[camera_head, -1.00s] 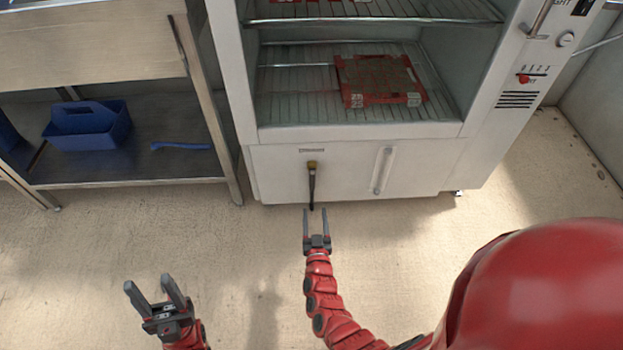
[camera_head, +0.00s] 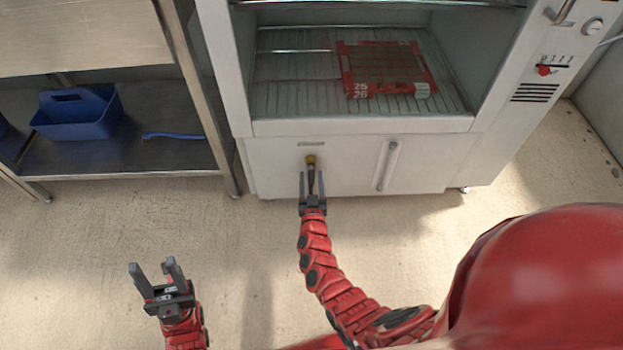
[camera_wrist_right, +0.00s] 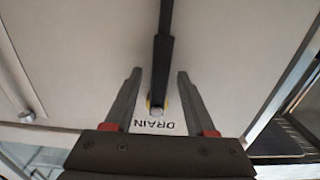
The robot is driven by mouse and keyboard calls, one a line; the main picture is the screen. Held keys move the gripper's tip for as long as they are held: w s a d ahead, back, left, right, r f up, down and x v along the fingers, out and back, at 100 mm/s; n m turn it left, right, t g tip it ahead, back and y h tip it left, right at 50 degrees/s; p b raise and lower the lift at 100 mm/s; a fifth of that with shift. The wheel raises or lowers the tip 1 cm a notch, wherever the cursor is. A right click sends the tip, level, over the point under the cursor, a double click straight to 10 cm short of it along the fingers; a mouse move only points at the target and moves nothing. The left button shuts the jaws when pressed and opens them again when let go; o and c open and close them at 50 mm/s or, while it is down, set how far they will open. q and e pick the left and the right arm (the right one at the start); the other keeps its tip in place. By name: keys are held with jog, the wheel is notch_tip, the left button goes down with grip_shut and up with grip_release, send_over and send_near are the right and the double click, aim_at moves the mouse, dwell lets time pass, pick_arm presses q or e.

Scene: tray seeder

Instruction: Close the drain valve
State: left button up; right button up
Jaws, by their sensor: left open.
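The drain valve (camera_head: 311,161) is on the lower front panel of the white cabinet (camera_head: 265,165), under a small label. It has a yellowish fitting and a dark lever that hangs straight down. My right gripper (camera_head: 312,182) is open, with its fingers on either side of the lever. In the right wrist view, the dark lever (camera_wrist_right: 163,50) lies between the open fingers with gaps at both sides, and the DRAIN label (camera_wrist_right: 153,124) shows near the palm. My left gripper (camera_head: 154,275) is open and empty over the floor at the lower left.
A vertical handle (camera_head: 387,165) is on the panel to the right of the valve. A red tray (camera_head: 347,70) sits on the cabinet's wire shelf. A steel table (camera_head: 120,160) with a blue caddy (camera_head: 75,128) stands at left. The floor in front is clear.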

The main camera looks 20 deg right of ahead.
grip_shut()
dwell(1.2)
